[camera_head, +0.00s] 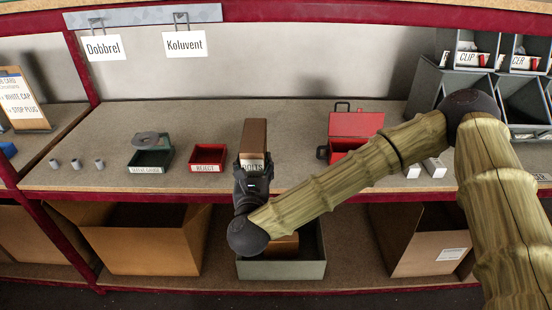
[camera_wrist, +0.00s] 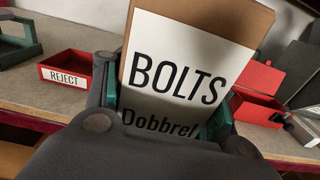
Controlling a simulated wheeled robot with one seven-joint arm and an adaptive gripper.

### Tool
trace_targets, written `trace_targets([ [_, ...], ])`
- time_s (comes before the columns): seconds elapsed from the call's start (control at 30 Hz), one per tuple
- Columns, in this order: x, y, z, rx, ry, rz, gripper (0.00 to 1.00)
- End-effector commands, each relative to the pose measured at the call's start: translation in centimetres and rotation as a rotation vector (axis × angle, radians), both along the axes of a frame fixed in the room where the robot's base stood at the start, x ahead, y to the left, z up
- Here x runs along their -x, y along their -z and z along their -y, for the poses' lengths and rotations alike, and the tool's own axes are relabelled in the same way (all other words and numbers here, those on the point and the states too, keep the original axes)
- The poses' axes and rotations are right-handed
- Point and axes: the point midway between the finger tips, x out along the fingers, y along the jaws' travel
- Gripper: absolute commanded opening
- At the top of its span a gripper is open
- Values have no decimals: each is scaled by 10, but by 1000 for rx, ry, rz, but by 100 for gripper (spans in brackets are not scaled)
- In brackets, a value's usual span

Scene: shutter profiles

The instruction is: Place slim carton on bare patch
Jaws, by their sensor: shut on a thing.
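My gripper (camera_head: 254,172) is shut on a slim brown carton (camera_head: 253,135) and holds it upright, above or at the front of the upper shelf (camera_head: 300,118). I cannot tell whether its base touches the shelf. In the wrist view the carton (camera_wrist: 200,22) stands between the gripper fingers (camera_wrist: 165,105), tilted slightly in the picture. Its white label reads "BOLTS" and "Dobbrel", with the lower part hidden by my gripper. No marked bare patch stands out; open shelf surface shows behind and to the right of the carton.
A red REJECT tray (camera_head: 208,157) is left of the carton, beside a green tray (camera_head: 151,158). An open red box (camera_head: 356,125) is to the right. Signs "Dobbrel" (camera_head: 104,48) and "Koluvent" (camera_head: 185,44) hang above. A grey-green bin (camera_head: 282,269) and cardboard boxes (camera_head: 140,250) are below.

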Motion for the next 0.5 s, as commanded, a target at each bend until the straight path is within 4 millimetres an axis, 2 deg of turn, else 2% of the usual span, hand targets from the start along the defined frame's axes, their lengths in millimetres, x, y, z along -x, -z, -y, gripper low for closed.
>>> trace_targets([
  [0.1, -23, -2, 12, 1, 5, 4, 17],
  [0.5, -94, 6, 47, 1, 5, 3, 17],
])
